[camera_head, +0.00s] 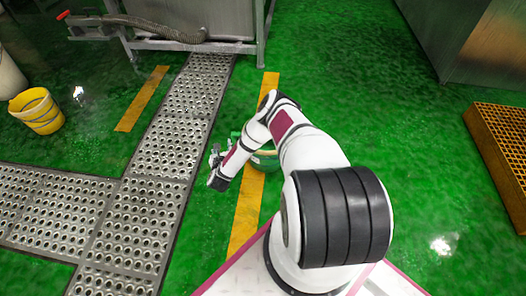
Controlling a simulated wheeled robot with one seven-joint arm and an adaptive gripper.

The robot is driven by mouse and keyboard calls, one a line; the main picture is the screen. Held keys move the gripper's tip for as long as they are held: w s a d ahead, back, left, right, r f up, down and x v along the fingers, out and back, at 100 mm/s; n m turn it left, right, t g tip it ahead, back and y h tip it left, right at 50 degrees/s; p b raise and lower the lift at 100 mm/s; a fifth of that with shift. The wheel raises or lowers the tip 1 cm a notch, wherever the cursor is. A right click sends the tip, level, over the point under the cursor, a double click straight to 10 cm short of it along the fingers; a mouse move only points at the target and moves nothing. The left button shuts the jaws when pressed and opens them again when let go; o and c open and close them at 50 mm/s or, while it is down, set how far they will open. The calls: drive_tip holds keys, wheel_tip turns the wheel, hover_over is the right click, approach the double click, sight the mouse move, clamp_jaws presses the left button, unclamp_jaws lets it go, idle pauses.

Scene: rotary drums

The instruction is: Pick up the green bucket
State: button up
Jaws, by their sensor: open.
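The green bucket (265,161) stands on the green floor on the yellow line, in the middle of the head view. My white arm covers much of it, and only part of its green side and a pale inside show. My gripper (216,154) is at the left end of my arm, just left of the bucket. It is small and partly hidden by the wrist, and it is open. I cannot tell whether it touches the bucket.
A yellow bucket (37,111) stands at the far left. Metal drain grating (155,165) runs left of my arm. A metal frame with a hose (160,27) is at the back. A rusty orange grate (502,150) lies right. The floor between is clear.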

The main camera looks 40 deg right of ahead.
drive_tip(key=s+d+f+m+g+h+b, duration=0.1)
drive_tip(key=s+f+m+h, duration=0.15)
drive_tip(key=s+f, duration=0.2)
drive_tip(key=shift+y, duration=0.45)
drive_tip(key=shift+w+a+b+x, duration=0.1)
drive_tip(key=shift+b+x, duration=0.9)
drive_tip(key=shift+x, duration=1.4)
drive_tip(key=shift+w+a+b+x, duration=0.15)
drive_tip(key=shift+b+x, duration=0.8)
drive_tip(key=shift+x, duration=1.45)
drive_tip(key=shift+w+a+b+x, duration=0.1)
drive_tip(key=shift+b+x, duration=0.9)
drive_tip(key=shift+x, duration=1.4)
drive_tip(key=shift+f, duration=0.1)
drive_tip(key=shift+c, duration=0.6)
clamp_jaws()
